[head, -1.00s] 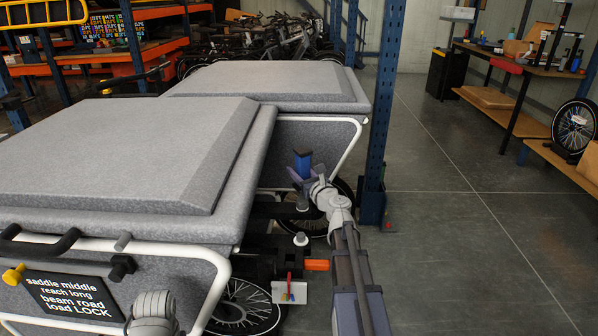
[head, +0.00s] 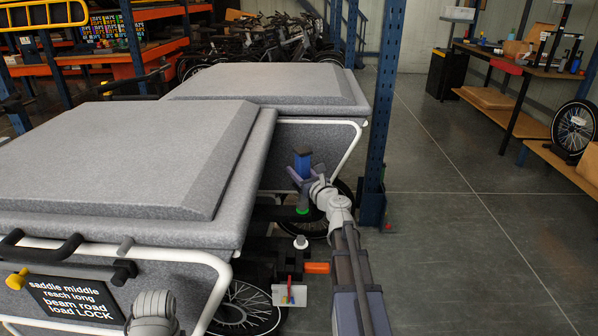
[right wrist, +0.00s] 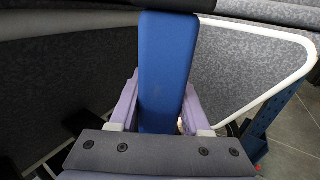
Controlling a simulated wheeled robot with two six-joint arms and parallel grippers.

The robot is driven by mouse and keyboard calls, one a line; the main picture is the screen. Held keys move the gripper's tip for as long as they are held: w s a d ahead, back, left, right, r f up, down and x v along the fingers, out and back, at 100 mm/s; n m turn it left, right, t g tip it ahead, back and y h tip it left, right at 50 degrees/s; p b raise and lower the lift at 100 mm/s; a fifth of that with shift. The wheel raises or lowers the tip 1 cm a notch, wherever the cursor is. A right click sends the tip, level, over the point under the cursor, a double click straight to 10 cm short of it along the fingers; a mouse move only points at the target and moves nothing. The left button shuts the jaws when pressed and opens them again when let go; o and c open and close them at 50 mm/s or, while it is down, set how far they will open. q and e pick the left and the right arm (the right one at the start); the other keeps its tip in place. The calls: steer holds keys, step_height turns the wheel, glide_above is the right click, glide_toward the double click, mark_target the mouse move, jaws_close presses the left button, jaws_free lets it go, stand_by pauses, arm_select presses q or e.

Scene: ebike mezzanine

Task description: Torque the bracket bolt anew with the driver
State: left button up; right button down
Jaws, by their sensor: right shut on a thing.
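The driver (head: 303,162) has a blue, box-shaped body and stands roughly upright. My right gripper (head: 301,177) is shut on it, with pale purple fingers on both sides. The right wrist view shows the blue driver body (right wrist: 167,75) between the fingers. Its lower end is hidden by the gripper. Just below the gripper, a green ring (head: 303,211) shows on the dark bracket arm of the bike, probably at the bracket bolt. I cannot tell whether the driver tip touches the bolt.
Two cargo bikes with grey padded lids (head: 130,155) fill the left. A blue rack post (head: 377,130) stands close right of my right gripper. A white-capped post (head: 300,242), an orange block (head: 316,267) and a small tag (head: 290,293) sit nearer. Open floor lies right.

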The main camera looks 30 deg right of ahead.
steer(key=shift+r+p, duration=1.65)
steer(key=shift+r, duration=0.2)
arm_select(q)
step_height(320, 180, up, 4)
steer(key=shift+f, duration=0.25)
